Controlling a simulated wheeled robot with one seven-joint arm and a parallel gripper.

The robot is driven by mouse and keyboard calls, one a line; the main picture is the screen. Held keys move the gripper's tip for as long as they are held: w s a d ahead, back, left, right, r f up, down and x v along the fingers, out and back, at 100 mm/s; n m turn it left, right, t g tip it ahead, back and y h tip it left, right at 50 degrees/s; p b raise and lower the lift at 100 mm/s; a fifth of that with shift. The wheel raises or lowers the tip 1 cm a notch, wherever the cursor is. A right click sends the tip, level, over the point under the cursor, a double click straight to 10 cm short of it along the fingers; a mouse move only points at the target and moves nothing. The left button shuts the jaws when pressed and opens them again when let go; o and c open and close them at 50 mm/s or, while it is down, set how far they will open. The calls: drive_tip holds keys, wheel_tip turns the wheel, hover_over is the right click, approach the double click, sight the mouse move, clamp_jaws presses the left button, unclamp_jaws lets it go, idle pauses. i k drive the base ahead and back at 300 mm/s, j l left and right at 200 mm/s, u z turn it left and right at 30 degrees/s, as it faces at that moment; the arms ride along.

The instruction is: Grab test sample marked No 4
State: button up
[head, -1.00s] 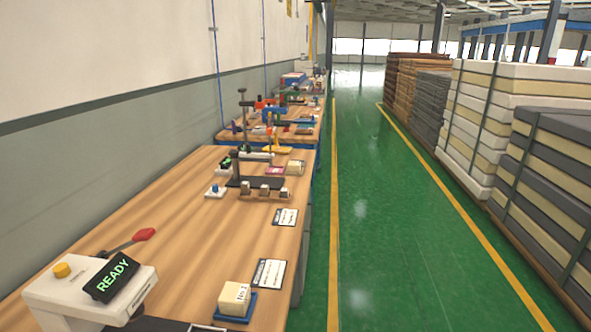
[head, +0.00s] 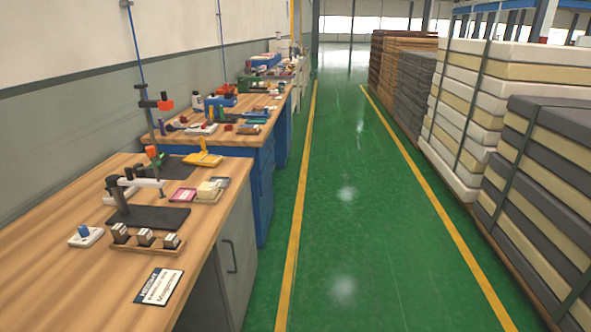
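No label reading No 4 can be made out in the head view. A cream block (head: 208,189) sits on a small tray at the right of the near workbench (head: 60,258); any marking on it is too small to read. Three small dark blocks with pale tops (head: 144,236) stand in a row on a wooden holder (head: 146,249) nearer the bench's front right; they show no readable number. My gripper is not in view.
A dark stand with a post (head: 118,200) stands behind the holder. A printed card (head: 160,286) and a small blue-and-white device (head: 86,236) lie nearby. The green aisle (head: 345,230) is clear, with stacked mattresses (head: 540,170) along its right side.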

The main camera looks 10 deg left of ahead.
sight(207, 191)
drive_tip(key=i+l, duration=0.1)
drive_tip(key=i, duration=0.75)
drive_tip(key=i+l+z, duration=0.1)
drive_tip(key=i, duration=0.8)
drive_tip(key=i+l+u, duration=0.1)
drive_tip(key=i+u, duration=0.3)
drive_tip(key=i+l+u, duration=0.3)
drive_tip(key=i+u, duration=0.15)
drive_tip(key=i+l+u, duration=0.8)
drive_tip(key=k+l, duration=0.05)
drive_tip(key=l, duration=0.05)
